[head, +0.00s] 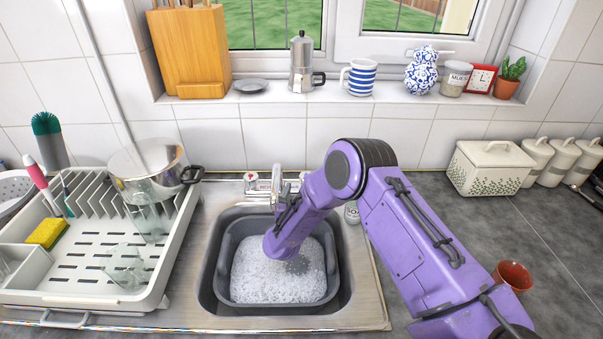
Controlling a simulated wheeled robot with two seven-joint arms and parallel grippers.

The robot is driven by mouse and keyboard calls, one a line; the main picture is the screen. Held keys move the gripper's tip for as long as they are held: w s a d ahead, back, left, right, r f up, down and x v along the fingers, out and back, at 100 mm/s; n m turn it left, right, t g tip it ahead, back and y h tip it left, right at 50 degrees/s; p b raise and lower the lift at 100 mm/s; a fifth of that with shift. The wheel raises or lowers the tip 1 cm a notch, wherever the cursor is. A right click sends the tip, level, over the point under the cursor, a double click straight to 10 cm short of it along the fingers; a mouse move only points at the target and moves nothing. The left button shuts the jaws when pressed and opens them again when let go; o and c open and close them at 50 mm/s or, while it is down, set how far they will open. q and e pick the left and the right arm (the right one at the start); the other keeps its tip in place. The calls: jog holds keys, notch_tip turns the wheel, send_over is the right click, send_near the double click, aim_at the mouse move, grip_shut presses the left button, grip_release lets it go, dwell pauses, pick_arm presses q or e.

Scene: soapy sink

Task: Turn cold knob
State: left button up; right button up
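The chrome tap (276,181) stands behind the sink. A small knob (251,177) is on its left, and another knob (303,177) is on its right, close beside my purple arm and partly covered. My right arm reaches in from the right, bends above the sink's right side and points down and left over the basin. Its wrist end is in front of the tap, over the foam. A small grey shape (298,264) at the foam may be part of my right gripper; its fingers are not clear. My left gripper is out of view.
A grey tub (228,262) of suds sits in the sink. A white dish rack (172,262) with a pot (146,160), glasses and a sponge (47,233) stands left. A red cup (513,275) and white canisters (492,165) are right. The right counter's middle is clear.

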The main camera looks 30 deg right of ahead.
aim_at(307, 175)
jog(key=d, duration=0.1)
jog(key=w+d+r+p, duration=0.1)
jog(key=w+d, duration=0.1)
jog(key=d, duration=0.1)
jog(key=shift+w+r, duration=0.1)
jog(key=shift+r, duration=0.1)
jog(key=shift+w+d+f+p, duration=0.2)
jog(key=shift+w+d+f, duration=0.05)
jog(key=shift+w, duration=0.35)
jog(key=shift+w+d+f+p, duration=0.15)
jog(key=shift+w+d+f, duration=0.1)
jog(key=shift+w, duration=0.35)
jog(key=shift+w+d+f, duration=0.15)
jog(key=shift+w, duration=0.15)
jog(key=shift+s+r, duration=0.2)
jog(key=shift+s, duration=0.05)
jog(key=shift+s+r, duration=0.1)
jog(key=shift+s, duration=0.05)
jog(key=c, duration=0.4)
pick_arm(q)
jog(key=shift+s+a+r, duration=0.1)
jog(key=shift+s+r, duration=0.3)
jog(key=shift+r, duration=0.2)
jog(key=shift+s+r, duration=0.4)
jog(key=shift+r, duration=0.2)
pick_arm(e)
jog(key=c, duration=0.5)
